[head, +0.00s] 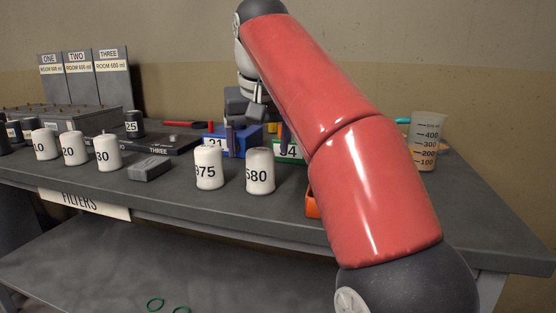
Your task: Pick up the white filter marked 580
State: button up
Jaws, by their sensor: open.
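The white filter marked 580 (260,172) stands upright on the grey workbench (190,210), near its front edge. A similar white filter marked 975 (209,168) stands just to its left, with a small gap between them. My gripper (236,122) is above and behind the two filters, over the blue block marked 21 (236,143). It is apart from the 580 filter and its fingers point down. The fingers are small and dark in this view, and I see nothing held between them.
White filters 10, 20 and 30 (107,153) stand at left beside a grey block (149,168). A green block (288,152), an orange container (312,205) and a measuring beaker (425,141) are at right. My red arm hides part of the bench.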

aim_at(260, 170)
jog(key=shift+w+f, duration=0.15)
jog(key=shift+w, duration=0.1)
jog(key=b+x, duration=0.1)
jog(key=x, duration=0.6)
jog(key=shift+w+d+f, duration=0.1)
jog(key=shift+d+f, duration=0.05)
jog(key=shift+d, duration=0.05)
jog(key=c, duration=1.2)
